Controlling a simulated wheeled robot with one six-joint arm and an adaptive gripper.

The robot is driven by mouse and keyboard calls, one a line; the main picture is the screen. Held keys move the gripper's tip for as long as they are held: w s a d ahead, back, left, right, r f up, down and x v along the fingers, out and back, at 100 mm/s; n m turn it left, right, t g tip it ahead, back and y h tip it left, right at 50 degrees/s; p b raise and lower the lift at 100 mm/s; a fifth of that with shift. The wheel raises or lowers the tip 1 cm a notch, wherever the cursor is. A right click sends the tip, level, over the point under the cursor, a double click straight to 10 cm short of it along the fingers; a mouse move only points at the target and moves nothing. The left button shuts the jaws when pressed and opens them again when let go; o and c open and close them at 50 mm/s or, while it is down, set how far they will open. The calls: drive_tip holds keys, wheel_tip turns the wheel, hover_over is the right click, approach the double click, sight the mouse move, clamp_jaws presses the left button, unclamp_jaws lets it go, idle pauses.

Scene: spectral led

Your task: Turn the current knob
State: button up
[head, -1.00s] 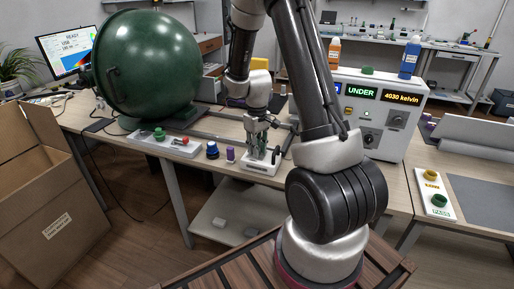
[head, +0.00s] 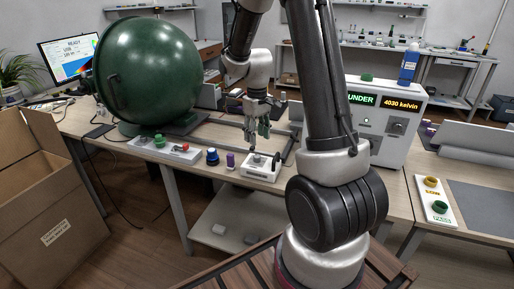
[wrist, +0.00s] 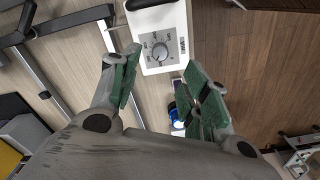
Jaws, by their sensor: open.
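A grey dial knob (wrist: 160,50) with printed marks around it sits on a small white box (wrist: 170,18), seen in the wrist view. In the head view the same white box (head: 258,172) stands near the front edge of the bench. My gripper (head: 260,136) is above the box, apart from it, and it holds nothing. In the wrist view my green-padded fingers (wrist: 162,60) are spread on either side of the knob, in the air above it. The printing around the knob is too small to read.
A blue knob-like piece (head: 212,156) and a purple one (head: 230,160) stand left of the box. A large green sphere (head: 150,70) is farther left. A white instrument (head: 385,135) at right reads "UNDER" and "4030 kelvin". An open carton (head: 60,235) stands at lower left.

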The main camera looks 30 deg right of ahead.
drive_tip(key=shift+r, duration=1.8)
drive_tip(key=s+a+r+m+t, duration=0.1)
drive_tip(key=s+a+r+t, duration=0.1)
drive_tip(key=s+r, duration=0.5)
drive_tip(key=s+a+r+m+t, duration=0.1)
drive_tip(key=s+r, duration=0.7)
drive_tip(key=s, duration=0.8)
drive_tip(key=shift+s+a+t, duration=0.35)
drive_tip(key=shift+a+t, duration=0.35)
drive_tip(key=shift+a, duration=0.4)
drive_tip(key=shift+r, duration=0.1)
